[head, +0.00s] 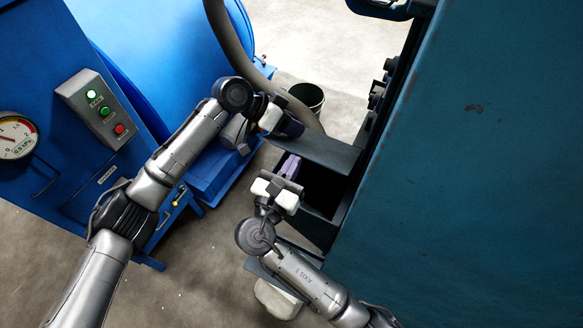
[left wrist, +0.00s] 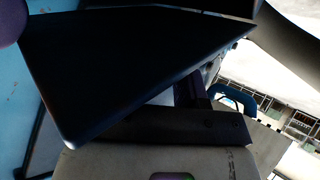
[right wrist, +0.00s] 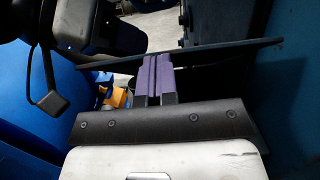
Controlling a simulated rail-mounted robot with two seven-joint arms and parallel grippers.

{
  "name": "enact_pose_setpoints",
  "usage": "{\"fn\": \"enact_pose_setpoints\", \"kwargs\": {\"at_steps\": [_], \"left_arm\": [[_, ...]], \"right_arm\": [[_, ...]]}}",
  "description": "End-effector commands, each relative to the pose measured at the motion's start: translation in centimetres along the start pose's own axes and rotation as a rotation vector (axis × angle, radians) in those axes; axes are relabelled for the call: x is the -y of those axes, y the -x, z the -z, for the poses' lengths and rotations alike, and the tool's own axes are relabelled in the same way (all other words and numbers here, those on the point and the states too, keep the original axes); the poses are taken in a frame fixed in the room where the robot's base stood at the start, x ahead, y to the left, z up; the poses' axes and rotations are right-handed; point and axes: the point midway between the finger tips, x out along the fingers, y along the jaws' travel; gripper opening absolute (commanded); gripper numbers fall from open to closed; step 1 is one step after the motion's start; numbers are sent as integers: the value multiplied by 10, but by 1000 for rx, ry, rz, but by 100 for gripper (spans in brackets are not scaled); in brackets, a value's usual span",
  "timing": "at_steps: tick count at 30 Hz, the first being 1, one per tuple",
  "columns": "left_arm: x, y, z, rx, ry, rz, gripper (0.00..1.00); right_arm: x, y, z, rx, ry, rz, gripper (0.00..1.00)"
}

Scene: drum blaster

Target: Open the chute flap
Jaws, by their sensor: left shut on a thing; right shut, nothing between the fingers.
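The chute flap (head: 325,152) is a dark flat plate on the teal machine, standing out over a dark chute opening (head: 322,190). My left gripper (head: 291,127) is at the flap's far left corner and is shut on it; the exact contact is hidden. In the left wrist view the flap (left wrist: 120,70) fills much of the picture, covering part of the fingers (left wrist: 188,92). My right gripper (head: 290,166) is shut and empty, its purple fingers together in front of the opening, just below the flap. In the right wrist view its fingers (right wrist: 155,75) point toward the flap (right wrist: 215,52).
The teal machine (head: 480,170) stands on the right. A blue machine (head: 170,50) with a button box (head: 103,108) and gauge (head: 17,135) is on the left. A grey hose (head: 232,45) and black bucket (head: 306,97) are behind. Floor is bare at the lower left.

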Motion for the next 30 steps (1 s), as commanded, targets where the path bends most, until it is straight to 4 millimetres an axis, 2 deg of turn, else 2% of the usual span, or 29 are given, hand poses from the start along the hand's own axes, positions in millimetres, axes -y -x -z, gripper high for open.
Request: {"fn": "enact_pose_setpoints", "kwargs": {"at_steps": [1, 3, 4, 11, 26, 30], "left_arm": [[4, -5, -11, 21, 12, 2, 0], [4, -5, -11, 23, 12, 1, 0], [4, -5, -12, 24, 12, 1, 37], [2, -5, -10, 24, 9, -3, 58], [-1, -6, -9, 23, 5, -10, 58], [-1, 1, -8, 22, 5, -9, 58]], "right_arm": [[1, -3, -2, 7, -3, 4, 0], [1, -3, -2, 8, -3, 5, 0], [1, -3, -3, 8, -3, 5, 0], [2, -4, -3, 8, -3, 6, 0], [1, -4, -3, 7, -2, 5, 0], [1, -4, -3, 7, -2, 4, 0]]}}
